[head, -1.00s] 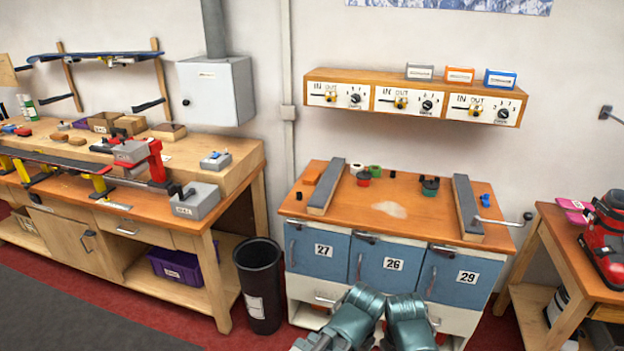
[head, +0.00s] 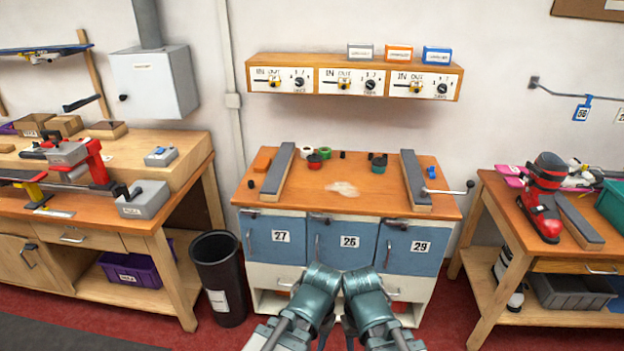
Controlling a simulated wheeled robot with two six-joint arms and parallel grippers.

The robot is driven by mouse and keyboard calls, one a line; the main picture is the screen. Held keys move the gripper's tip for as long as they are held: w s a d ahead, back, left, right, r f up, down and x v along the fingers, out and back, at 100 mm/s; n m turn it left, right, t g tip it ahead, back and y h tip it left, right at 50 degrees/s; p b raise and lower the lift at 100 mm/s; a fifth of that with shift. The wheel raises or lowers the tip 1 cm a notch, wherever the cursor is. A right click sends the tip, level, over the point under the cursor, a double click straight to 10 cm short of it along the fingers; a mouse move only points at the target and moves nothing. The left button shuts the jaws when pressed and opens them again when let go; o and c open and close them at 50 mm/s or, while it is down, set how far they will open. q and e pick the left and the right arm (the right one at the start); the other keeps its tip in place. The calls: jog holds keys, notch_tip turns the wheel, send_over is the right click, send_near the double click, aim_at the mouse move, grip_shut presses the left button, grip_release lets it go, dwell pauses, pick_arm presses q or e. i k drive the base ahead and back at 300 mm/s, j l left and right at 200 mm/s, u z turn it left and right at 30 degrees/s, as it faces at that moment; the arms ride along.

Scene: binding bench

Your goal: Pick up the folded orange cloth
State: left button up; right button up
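A small flat orange item (head: 262,161), which looks like the folded orange cloth, lies at the back left corner of the bench top (head: 305,196). It is left of the left long grey-topped block (head: 279,170). It is small in view, so its folds cannot be made out. Parts of my two arms show at the bottom middle, in front of the bench's drawers and well apart from the orange item. I cannot make out the fingers of either gripper in the head view.
A second grey-topped block (head: 414,178) and a crank handle (head: 452,189) are at the bench's right. Small tape rolls (head: 325,153) and pots sit at the back. A black bin (head: 219,278) stands on the floor at left. The bench's middle is mostly clear.

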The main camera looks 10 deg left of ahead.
aim_at(263, 164)
jog(key=i+j+z, duration=0.1)
jog(key=j, duration=0.2)
jog(key=i+j+z, duration=0.25)
jog(key=j, duration=0.35)
jog(key=i+j+z, duration=0.15)
jog(key=j, duration=0.2)
jog(key=i+j+z, duration=0.1)
jog(key=j, duration=0.25)
jog(key=i, duration=0.1)
